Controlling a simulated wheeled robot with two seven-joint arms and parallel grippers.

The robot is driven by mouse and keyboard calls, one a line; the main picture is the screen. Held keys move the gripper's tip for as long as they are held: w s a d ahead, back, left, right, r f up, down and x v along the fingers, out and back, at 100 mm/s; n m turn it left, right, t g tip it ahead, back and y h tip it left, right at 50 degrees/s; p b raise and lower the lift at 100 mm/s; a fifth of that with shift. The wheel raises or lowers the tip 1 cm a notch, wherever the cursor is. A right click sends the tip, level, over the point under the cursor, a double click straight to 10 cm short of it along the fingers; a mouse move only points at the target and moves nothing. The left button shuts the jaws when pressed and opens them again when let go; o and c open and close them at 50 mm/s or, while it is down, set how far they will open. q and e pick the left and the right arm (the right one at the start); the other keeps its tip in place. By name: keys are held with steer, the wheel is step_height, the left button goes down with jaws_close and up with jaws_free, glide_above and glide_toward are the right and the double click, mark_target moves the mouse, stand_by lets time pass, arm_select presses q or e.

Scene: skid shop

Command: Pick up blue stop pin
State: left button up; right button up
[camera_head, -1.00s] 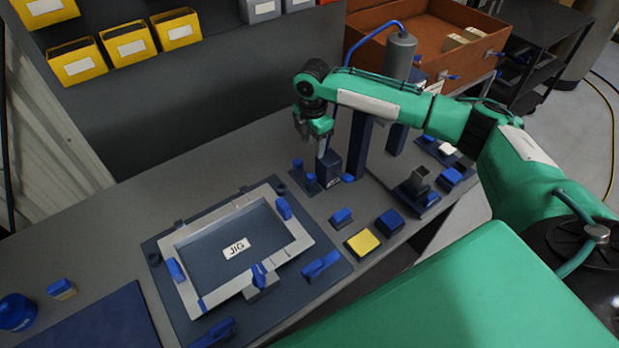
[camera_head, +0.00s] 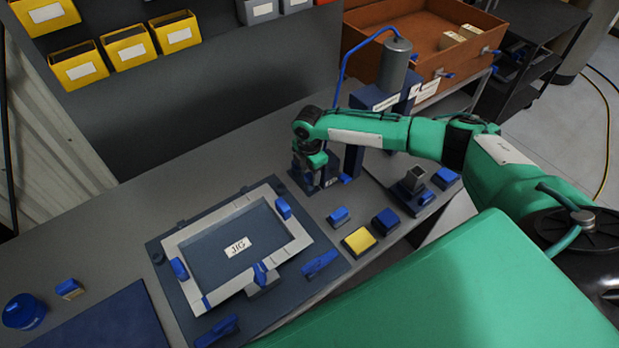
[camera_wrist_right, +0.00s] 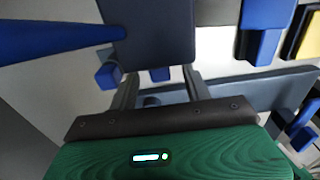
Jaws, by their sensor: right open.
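My right gripper (camera_head: 312,170) is low over the dark blue fixture (camera_head: 326,184) behind the jig, and it hides most of the small blue pins there. In the wrist view my right gripper (camera_wrist_right: 161,82) is open. A dark block (camera_wrist_right: 155,35) stands just beyond its two fingers. A small blue piece (camera_wrist_right: 160,74) shows between the fingers under the block's edge, and another blue piece (camera_wrist_right: 107,74) lies beside the left finger. I cannot tell which one is the blue stop pin. My left gripper is out of view.
The jig frame (camera_head: 188,238) with blue clamps lies left of my right gripper. A press (camera_head: 396,66) with a blue hose stands behind the arm. Yellow bins (camera_head: 127,46) hang above.

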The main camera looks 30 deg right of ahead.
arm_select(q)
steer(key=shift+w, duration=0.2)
arm_select(e)
steer(key=c, duration=1.1)
steer(key=shift+o, duration=0.2)
steer(key=shift+r, duration=0.1)
